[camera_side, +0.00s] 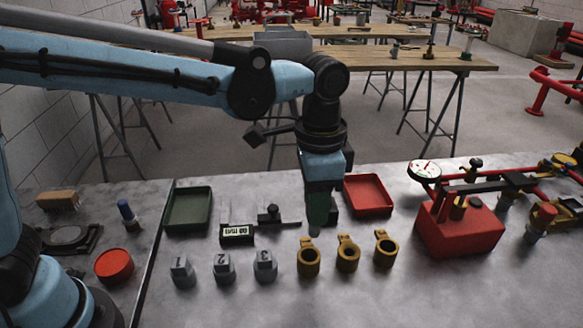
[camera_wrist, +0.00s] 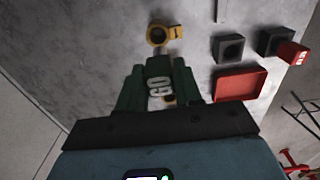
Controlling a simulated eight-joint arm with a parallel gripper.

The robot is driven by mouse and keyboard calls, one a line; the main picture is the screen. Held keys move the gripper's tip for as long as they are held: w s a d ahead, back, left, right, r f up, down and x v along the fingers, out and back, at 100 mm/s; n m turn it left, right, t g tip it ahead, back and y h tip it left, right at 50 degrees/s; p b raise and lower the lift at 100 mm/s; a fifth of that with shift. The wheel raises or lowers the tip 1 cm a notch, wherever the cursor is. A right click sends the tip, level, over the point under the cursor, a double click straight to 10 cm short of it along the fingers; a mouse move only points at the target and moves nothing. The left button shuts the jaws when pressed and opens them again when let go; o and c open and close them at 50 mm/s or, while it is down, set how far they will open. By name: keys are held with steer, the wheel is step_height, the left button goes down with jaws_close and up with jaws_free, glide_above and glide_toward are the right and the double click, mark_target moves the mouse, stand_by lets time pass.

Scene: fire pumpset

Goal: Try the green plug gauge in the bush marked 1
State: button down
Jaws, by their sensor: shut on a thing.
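My gripper (camera_side: 322,205) is shut on the green plug gauge (camera_wrist: 159,82), which reads GO in the wrist view. In the side view the gauge (camera_side: 318,217) points down, its grey tip just behind the left brass ring. Three brass rings with lugs lie in a row: left (camera_side: 308,262), middle (camera_side: 347,259), right (camera_side: 385,254). I read no numbers on them. Grey pieces marked 1 (camera_side: 183,273), 2 (camera_side: 224,269) and 3 (camera_side: 265,267) stand to their left. In the wrist view one brass ring (camera_wrist: 158,34) is clear; another is mostly hidden by the gripper.
A red tray (camera_side: 391,207) lies behind the rings, a green tray (camera_side: 169,220) at left. A caliper-like tool (camera_side: 238,238) lies between them. A red pump unit (camera_side: 458,235) stands at right. In the wrist view a dark block (camera_wrist: 230,48) and a red piece (camera_wrist: 293,53) show.

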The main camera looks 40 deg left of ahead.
mark_target(310, 232)
steer(key=shift+s+a+f, duration=0.15)
steer(key=shift+s, duration=0.25)
steer(key=shift+f, duration=0.15)
steer(key=shift+f, duration=2.05)
steer(key=shift+f, duration=2.1)
stand_by(0.7)
steer(key=shift+r, duration=0.75)
stand_by(1.0)
steer(key=shift+r, duration=0.3)
steer(key=shift+r, duration=0.8)
